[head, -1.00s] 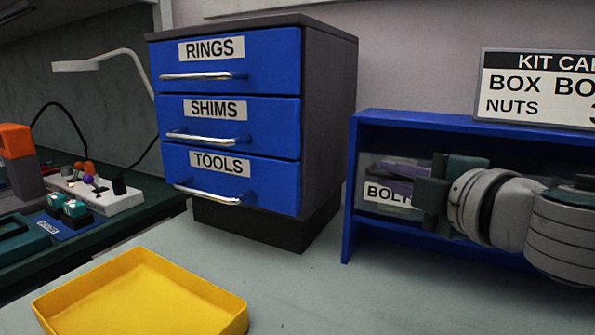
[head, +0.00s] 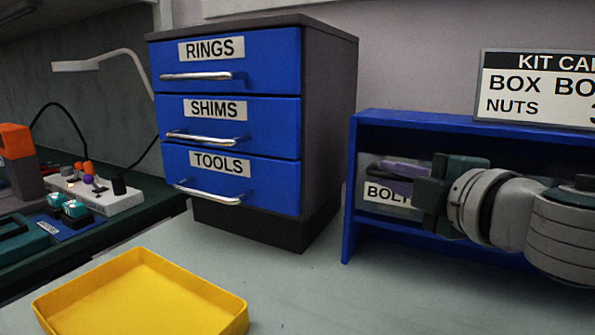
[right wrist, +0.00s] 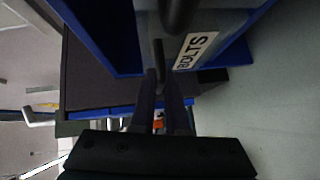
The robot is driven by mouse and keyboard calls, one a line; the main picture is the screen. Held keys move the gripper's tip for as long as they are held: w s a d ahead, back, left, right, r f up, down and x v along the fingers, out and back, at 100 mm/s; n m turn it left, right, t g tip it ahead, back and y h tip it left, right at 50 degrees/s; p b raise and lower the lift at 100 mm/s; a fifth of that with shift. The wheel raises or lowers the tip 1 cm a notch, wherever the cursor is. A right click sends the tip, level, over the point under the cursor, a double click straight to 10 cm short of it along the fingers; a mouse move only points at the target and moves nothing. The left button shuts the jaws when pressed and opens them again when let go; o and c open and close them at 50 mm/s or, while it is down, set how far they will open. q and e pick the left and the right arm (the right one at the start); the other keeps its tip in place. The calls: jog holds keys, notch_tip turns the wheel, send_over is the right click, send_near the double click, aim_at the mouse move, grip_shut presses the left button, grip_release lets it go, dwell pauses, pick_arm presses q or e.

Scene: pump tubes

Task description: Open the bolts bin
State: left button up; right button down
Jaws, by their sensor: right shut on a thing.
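The bolts bin (head: 369,167) is a grey box with a white BOLTS label (head: 385,194), at the left end of the blue shelf (head: 351,215). In the head view my right gripper (head: 393,171) reaches in from the right, across the bin's front, and hides much of it and the label's end. In the right wrist view the BOLTS label (right wrist: 196,50) is clear, and the two fingers (right wrist: 160,80) are shut on a dark bar at the bin's front, which looks like its handle. My left gripper is not in view.
A drawer cabinet (head: 330,120) labelled RINGS, SHIMS and TOOLS stands left of the shelf, its drawers shut. A yellow tray (head: 60,298) lies at the front left. A kit card (head: 545,88) stands above the shelf. The table (head: 300,290) before the shelf is clear.

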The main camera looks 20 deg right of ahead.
jog(key=shift+f, duration=0.1)
dwell(0.3)
jog(key=shift+s+a+f+b, duration=0.1)
jog(key=shift+f+b, duration=0.15)
jog(key=shift+b, duration=0.45)
jog(key=shift+s+a+f+n+t+b, duration=0.5)
jog(key=shift+f+b, duration=0.2)
jog(key=shift+b, duration=1.05)
jog(key=shift+s+a+f+n+t+b, duration=0.35)
jog(key=shift+f+n+t+b, duration=0.25)
jog(key=shift+b, duration=1.1)
jog(key=shift+s+a+f+n+t+b, duration=0.45)
jog(key=shift+f+b, duration=0.3)
jog(key=shift+b, duration=1)
jog(key=shift+a+f, duration=0.1)
jog(key=shift+f, duration=0.1)
jog(key=c, duration=0.9)
grip_release()
jog(key=shift+c, duration=0.2)
